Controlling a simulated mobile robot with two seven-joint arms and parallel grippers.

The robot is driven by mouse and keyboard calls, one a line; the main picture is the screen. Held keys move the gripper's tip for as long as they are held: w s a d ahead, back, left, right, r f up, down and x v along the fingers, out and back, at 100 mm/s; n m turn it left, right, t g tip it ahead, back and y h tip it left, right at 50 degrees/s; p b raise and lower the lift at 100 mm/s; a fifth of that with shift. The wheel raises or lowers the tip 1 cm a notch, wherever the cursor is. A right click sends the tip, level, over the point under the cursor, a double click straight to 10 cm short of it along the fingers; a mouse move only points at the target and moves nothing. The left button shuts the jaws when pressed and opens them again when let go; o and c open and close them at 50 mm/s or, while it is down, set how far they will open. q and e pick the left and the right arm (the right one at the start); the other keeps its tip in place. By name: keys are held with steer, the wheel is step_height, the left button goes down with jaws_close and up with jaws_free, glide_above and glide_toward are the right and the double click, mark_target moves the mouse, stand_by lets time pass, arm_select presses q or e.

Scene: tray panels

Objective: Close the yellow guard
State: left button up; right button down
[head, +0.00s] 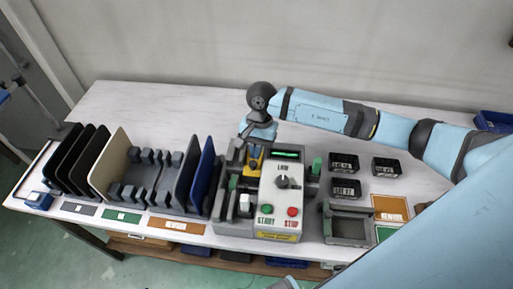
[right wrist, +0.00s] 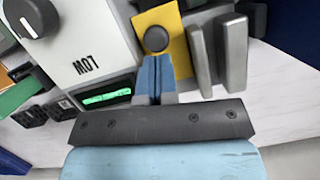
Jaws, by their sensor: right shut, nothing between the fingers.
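The yellow guard (head: 252,167) sits on the left part of the grey machine (head: 282,231), left of the control panel. In the right wrist view, the guard (right wrist: 176,42) is a yellow plate with a round black knob (right wrist: 156,39). My right gripper (head: 256,147) is over the back end of the guard. In the right wrist view, my right gripper (right wrist: 154,62) is shut and empty, its tips right by the knob; I cannot tell whether they touch. The gripper partly hides the guard in the head view. My left gripper is not in view.
The panel has a black dial (head: 282,182), a green button (head: 267,209) and a red button (head: 292,211). A rack of upright panels (head: 110,165) stands at the left. Small black boxes (head: 344,163) and a grey tray (head: 346,226) lie at the right. The table's back is clear.

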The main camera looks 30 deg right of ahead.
mark_target(253, 172)
steer(key=s+a, duration=0.1)
steer(key=s, duration=0.1)
steer(key=s+a+b, duration=0.2)
steer(key=s+a, duration=0.1)
steer(key=shift+s+a, duration=0.1)
steer(key=shift+s, duration=0.25)
